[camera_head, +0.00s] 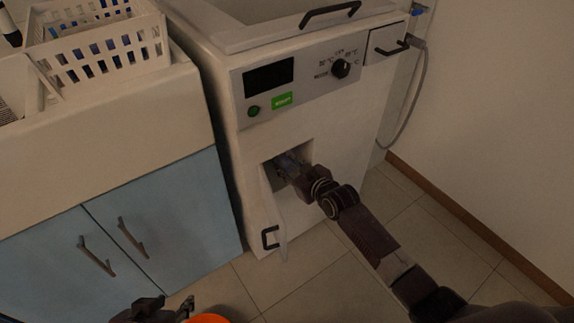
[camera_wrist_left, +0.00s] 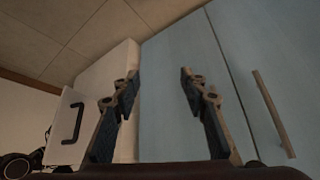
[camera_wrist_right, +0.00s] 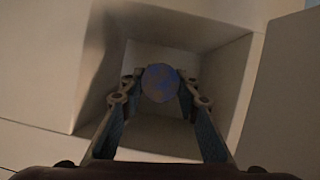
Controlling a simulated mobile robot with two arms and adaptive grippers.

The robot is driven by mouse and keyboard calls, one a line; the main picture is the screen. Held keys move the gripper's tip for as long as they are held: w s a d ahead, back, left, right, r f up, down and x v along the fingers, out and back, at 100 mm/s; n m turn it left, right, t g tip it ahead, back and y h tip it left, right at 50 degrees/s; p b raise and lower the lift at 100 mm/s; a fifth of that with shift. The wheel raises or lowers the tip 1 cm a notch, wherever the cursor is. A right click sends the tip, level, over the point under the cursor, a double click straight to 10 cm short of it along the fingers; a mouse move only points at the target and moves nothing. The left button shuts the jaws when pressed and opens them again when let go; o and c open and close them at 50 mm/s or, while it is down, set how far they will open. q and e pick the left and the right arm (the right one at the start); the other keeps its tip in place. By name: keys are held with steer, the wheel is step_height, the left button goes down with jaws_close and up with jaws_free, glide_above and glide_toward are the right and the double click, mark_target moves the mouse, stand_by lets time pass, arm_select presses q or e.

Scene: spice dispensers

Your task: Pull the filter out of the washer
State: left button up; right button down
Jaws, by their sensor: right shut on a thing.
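The white washer (camera_head: 345,118) stands in the middle of the head view. Its small lower hatch door (camera_head: 272,212) hangs open with a black handle, uncovering a square recess. My right gripper (camera_head: 288,165) reaches into this recess. In the right wrist view, the right gripper (camera_wrist_right: 161,80) is shut on the round blue filter (camera_wrist_right: 160,84), with one finger on each side of it. The filter is at the recess; its rear end is hidden. My left gripper (camera_wrist_left: 160,76) is open and empty, low in front of the blue cabinet.
A blue cabinet (camera_head: 150,215) with two bar handles stands left of the washer, with a white basket (camera_head: 95,50) on top. A grey hose (camera_head: 423,85) hangs at right by the wall. Tiled floor (camera_head: 310,275) is free in front. An orange item (camera_head: 207,319) shows partly at the bottom edge.

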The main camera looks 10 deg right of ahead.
arm_select(q)
steer(key=shift+s+a+f+g, duration=0.15)
steer(key=shift+s+f+g, duration=0.05)
steer(key=shift+s, duration=0.2)
steer(key=shift+s+a+f+g, duration=0.1)
steer(key=shift+s+f+g, duration=0.1)
steer(key=shift+s, duration=0.15)
arm_select(e)
steer(key=shift+s, duration=0.15)
arm_select(q)
steer(key=shift+s+a+f+g, duration=0.15)
steer(key=shift+s+g, duration=0.15)
steer(key=shift+s, duration=0.3)
arm_select(e)
steer(key=shift+s+d, duration=0.1)
steer(key=shift+s, duration=0.05)
arm_select(q)
steer(key=shift+s+a+f+p, duration=0.2)
steer(key=shift+s+p, duration=0.15)
steer(key=shift+s, duration=0.25)
arm_select(e)
steer(key=shift+s, duration=0.15)
steer(key=shift+d, duration=0.1)
arm_select(q)
steer(key=shift+s+a+g+y, duration=0.1)
steer(key=shift+s+g+y, duration=0.2)
steer(key=shift+g, duration=0.1)
arm_select(e)
steer(key=shift+s, duration=0.15)
